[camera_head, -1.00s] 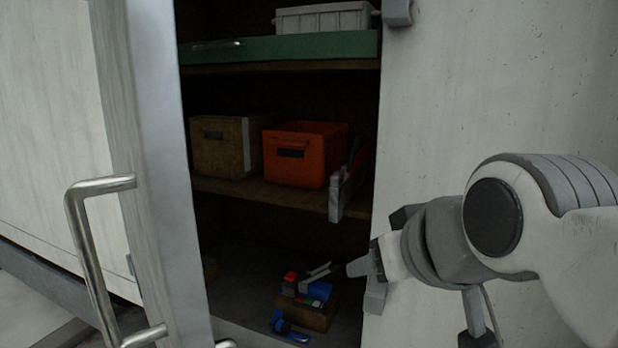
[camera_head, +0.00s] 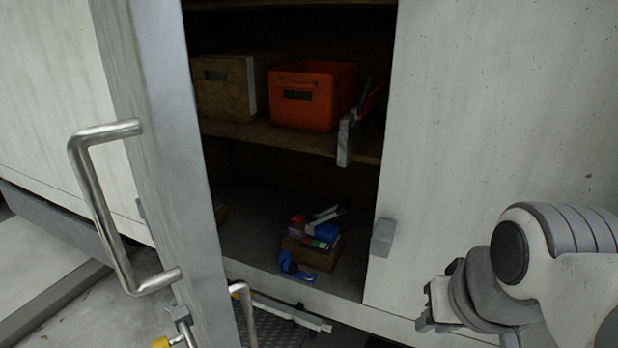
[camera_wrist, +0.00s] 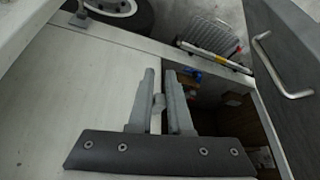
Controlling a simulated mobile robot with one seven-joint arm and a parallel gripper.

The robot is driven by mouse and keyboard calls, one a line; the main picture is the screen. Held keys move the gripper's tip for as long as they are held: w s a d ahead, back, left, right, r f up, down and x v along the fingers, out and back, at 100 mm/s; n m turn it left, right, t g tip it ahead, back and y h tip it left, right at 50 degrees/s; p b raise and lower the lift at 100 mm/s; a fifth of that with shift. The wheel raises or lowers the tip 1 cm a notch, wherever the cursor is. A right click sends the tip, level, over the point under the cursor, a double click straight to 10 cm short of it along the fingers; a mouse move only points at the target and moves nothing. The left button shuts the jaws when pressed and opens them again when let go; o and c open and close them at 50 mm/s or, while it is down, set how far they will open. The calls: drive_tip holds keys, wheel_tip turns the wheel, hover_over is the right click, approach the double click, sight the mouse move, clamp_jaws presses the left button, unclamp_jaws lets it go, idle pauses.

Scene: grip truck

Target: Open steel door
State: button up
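The steel door (camera_head: 165,150) stands partly open on the left of the head view, its edge facing me. A bent bar handle (camera_head: 92,205) is on its outer face. In the wrist view the door (camera_wrist: 292,110) is at the right, and a bar handle (camera_wrist: 272,68) shows on it. My gripper (camera_head: 428,312) is at the lower right of the head view, in front of the panel right of the opening and well apart from the door. In the wrist view my gripper (camera_wrist: 161,76) has its fingers apart, with nothing visibly held.
Shelves inside hold a brown bin (camera_head: 232,88) and an orange bin (camera_head: 325,95). A small grey block (camera_head: 383,237) is on the frame's right edge. A wheel (camera_wrist: 118,12) and a step (camera_wrist: 208,38) show in the wrist view.

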drive_tip(key=w+a+f+m+g+y, duration=0.1)
drive_tip(key=w+a+g, duration=0.1)
drive_tip(key=a, duration=0.1)
drive_tip(key=w+a+f+m+g+y, duration=0.1)
drive_tip(key=w+a+m+g, duration=0.1)
drive_tip(key=a, duration=0.1)
drive_tip(key=w+a+f+m+g+y, duration=0.1)
drive_tip(key=w+a+f+m+g, duration=0.1)
drive_tip(key=shift+w+a+y, duration=0.3)
drive_tip(key=shift+a, duration=0.1)
clamp_jaws()
drive_tip(key=w+a+f+m+g+y, duration=0.3)
drive_tip(key=w+a+f+m+g, duration=0.25)
drive_tip(key=a, duration=0.25)
drive_tip(key=a+r+p+x, duration=0.1)
drive_tip(key=x, duration=1.2)
drive_tip(key=shift+s+a+n, duration=0.35)
drive_tip(key=shift+s+n, duration=0.1)
drive_tip(key=shift+s, duration=0.1)
drive_tip(key=shift+r+t, duration=0.1)
drive_tip(key=shift+t, duration=0.15)
